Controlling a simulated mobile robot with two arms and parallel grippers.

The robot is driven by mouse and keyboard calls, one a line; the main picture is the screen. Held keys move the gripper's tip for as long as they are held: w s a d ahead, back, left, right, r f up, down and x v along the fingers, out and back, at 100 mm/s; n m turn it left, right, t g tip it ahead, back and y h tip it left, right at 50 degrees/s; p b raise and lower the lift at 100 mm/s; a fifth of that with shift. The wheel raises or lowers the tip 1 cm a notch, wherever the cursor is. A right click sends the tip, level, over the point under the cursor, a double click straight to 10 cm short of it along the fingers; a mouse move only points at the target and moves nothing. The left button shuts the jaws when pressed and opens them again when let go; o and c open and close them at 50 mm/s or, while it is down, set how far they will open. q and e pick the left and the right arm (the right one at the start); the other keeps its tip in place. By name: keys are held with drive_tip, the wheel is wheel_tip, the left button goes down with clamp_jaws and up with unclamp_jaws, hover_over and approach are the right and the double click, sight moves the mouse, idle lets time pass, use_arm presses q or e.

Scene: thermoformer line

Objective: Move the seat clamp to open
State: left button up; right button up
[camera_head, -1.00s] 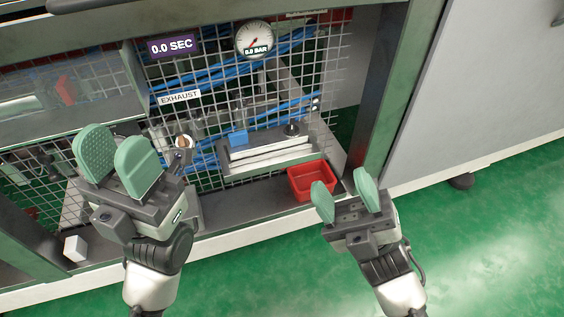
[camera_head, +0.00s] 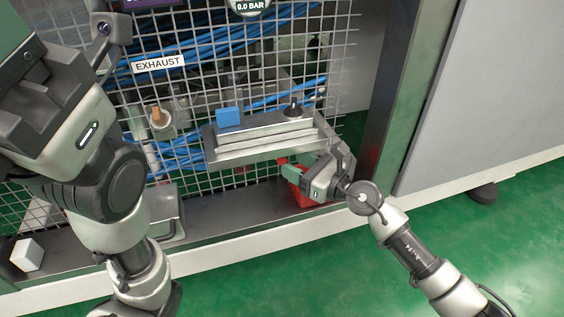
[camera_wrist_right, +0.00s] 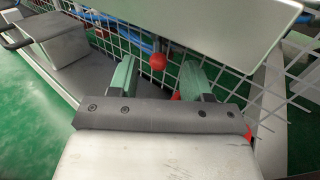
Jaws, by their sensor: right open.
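I cannot tell for sure which part is the seat clamp. A metal fixture (camera_head: 262,143) with a blue block (camera_head: 230,117) and a black knob (camera_head: 293,107) sits in front of the wire mesh. My right gripper (camera_head: 305,166) is just below the fixture's right end, over a red bin. In the right wrist view my right gripper (camera_wrist_right: 156,78) is open, with its green fingers apart and nothing between them. A red ball knob (camera_wrist_right: 157,61) shows just beyond and between the fingertips, below a pale plate (camera_wrist_right: 215,28). My left gripper (camera_head: 14,30) is partly cut off at the top left.
The red bin (camera_head: 304,194) stands on the grey ledge (camera_head: 228,213), partly hidden by my right gripper. A brown-tipped valve (camera_head: 158,118) sits under the EXHAUST label (camera_head: 159,63). The green floor in front is clear.

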sight(286, 160)
drive_tip(key=shift+b+x, duration=0.6)
drive_tip(key=shift+x, duration=1.6)
drive_tip(key=shift+c, duration=0.3)
clamp_jaws()
